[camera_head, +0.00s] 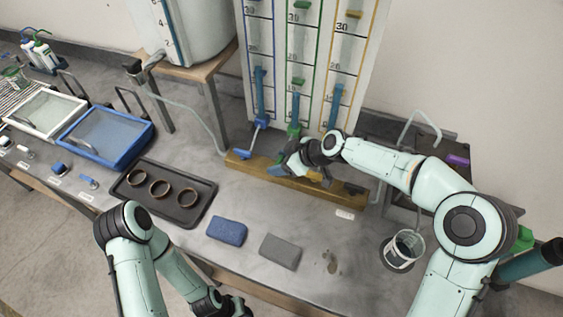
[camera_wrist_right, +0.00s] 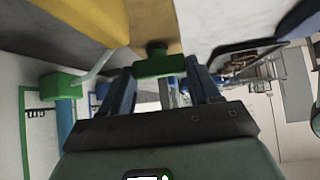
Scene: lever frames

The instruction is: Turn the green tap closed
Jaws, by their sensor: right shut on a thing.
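The green tap (camera_wrist_right: 158,64) shows in the right wrist view as a green handle on a short green stem, against a yellow-brown wooden block. My right gripper (camera_wrist_right: 162,78) has a finger on each side of the handle and is shut on it. In the head view the right gripper (camera_head: 282,168) is at the wooden base below the green column, and the handle is mostly hidden behind it. A green fitting (camera_head: 294,130) shows just above. My left gripper (camera_head: 237,308) is at the bottom edge of the head view, partly cut off, its fingers unclear.
A blue tap (camera_head: 244,154) is left of the green one on the wooden base (camera_head: 240,163). Behind stands a gauge board with blue, green and yellow columns. A black tray (camera_head: 196,212) with rings, a blue sponge (camera_head: 227,230), a grey pad (camera_head: 280,251) and a beaker (camera_head: 403,249) are on the bench.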

